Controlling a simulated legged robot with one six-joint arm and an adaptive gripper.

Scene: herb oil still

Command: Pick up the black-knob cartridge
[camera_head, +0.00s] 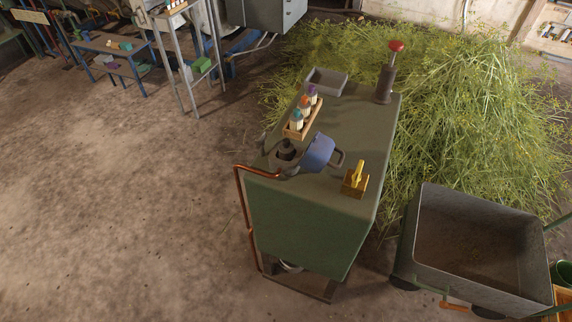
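A dark, black-topped piece (286,147) sits at the left front of the green bench top, beside a blue pot (318,152). It looks like the black-knob cartridge, but it is small and I cannot be sure. Its lower part is partly hidden in a dark, round fitting. A dark upright cylinder with a red knob (395,46) stands at the far right corner of the bench. My gripper is not in view.
On the green bench (312,215) are a wooden rack (290,132) of coloured-top bottles, a grey tray (327,82) and a small box (354,187) with a yellow item. A copper pipe (240,205) runs down its left side. A cart (475,283) stands right; floor at left is clear.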

